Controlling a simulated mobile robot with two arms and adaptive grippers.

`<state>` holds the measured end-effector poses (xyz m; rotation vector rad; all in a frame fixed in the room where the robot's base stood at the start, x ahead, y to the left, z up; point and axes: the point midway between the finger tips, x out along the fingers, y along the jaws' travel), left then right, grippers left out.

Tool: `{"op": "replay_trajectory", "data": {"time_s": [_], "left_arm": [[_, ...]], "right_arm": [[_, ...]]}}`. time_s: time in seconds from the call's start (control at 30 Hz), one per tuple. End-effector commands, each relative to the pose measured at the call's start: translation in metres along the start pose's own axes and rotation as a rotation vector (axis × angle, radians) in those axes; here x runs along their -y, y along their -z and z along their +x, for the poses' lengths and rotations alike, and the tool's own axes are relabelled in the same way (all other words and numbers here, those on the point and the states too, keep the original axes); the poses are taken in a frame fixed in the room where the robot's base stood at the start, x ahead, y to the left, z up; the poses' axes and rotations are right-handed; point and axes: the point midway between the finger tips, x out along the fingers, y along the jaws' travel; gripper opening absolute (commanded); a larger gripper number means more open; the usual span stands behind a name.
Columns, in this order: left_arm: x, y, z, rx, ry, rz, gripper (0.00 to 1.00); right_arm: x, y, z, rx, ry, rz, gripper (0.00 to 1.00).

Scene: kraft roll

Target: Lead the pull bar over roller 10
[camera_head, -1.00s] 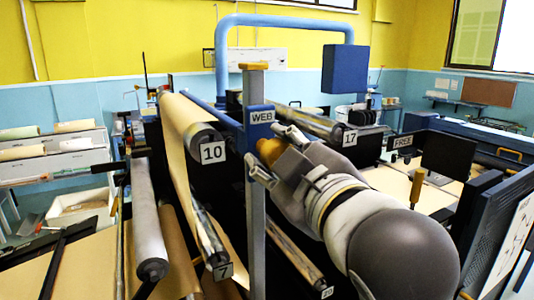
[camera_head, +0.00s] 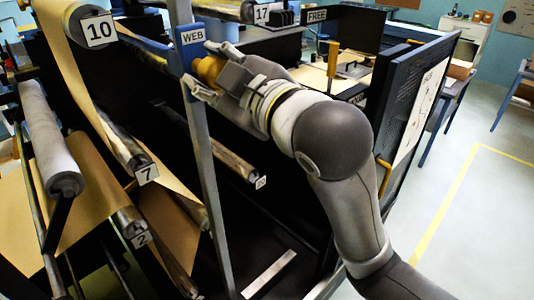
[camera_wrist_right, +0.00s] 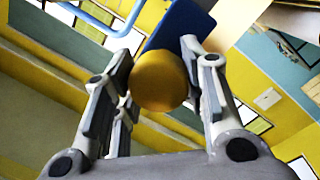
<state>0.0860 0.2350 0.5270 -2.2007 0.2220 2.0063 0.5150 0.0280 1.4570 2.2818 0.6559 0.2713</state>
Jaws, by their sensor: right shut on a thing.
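Roller 10 (camera_head: 78,18) is at the upper left in the head view, its end marked by a white 10 plate. Brown kraft paper (camera_head: 72,62) runs from it down towards roller 7 (camera_head: 128,152). My right gripper (camera_head: 202,66) is just below the WEB plate, right of the grey post. It is shut on a yellow knob (camera_head: 208,70), which also shows between the fingers in the right wrist view (camera_wrist_right: 160,80). I cannot tell whether this knob belongs to the pull bar; no other part of the bar is clear. My left gripper is out of view.
The grey post (camera_head: 208,175) stands close left of my right gripper. Roller 17 (camera_head: 222,10) is above it and roller 20 (camera_head: 230,160) below. A dark blue mesh panel (camera_head: 410,105) stands right of my arm. Open floor (camera_head: 490,215) lies beyond.

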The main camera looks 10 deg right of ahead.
Motion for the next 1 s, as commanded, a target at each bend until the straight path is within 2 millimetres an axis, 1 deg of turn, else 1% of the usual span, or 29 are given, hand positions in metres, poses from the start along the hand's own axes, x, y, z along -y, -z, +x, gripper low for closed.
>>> {"op": "replay_trajectory", "data": {"time_s": [0.03, 0.1, 1.0], "left_arm": [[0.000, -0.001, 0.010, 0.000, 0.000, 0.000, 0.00], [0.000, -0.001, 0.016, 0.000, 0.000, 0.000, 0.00], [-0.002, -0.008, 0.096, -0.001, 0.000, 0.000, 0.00]], "right_arm": [[0.006, -0.015, 0.001, 0.007, 0.000, 0.000, 0.01], [0.008, -0.026, 0.001, 0.009, -0.001, 0.000, 0.01], [0.045, -0.165, 0.009, 0.009, 0.000, 0.000, 0.01]]}}
